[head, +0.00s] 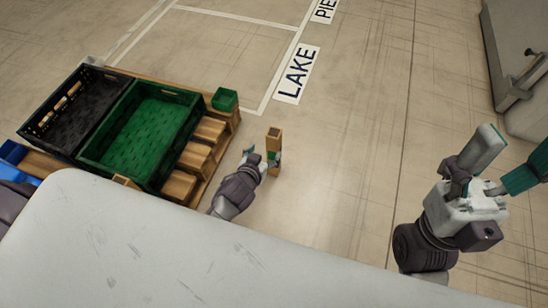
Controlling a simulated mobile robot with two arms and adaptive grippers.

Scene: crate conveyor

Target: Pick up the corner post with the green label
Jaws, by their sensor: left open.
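A wooden corner post (275,138) stands upright on the floor, right of the pallet. A green patch with some white shows about halfway up it; I cannot tell how much is label and how much is fingertip. My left gripper (261,158) is open, right beside the post at mid-height. One finger shows clear of the post on its left; whether the other touches the post is unclear. My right gripper (508,162) is at the far right, away from the post, with its teal-edged fingers spread and nothing visible between them.
A wooden pallet (205,158) holds a black crate (62,92) and a green crate (120,100), with a small green box (225,99) at its corner. A blue crate (18,165) is at far left. A pale surface (180,250) fills the foreground. Floor beyond the post is clear.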

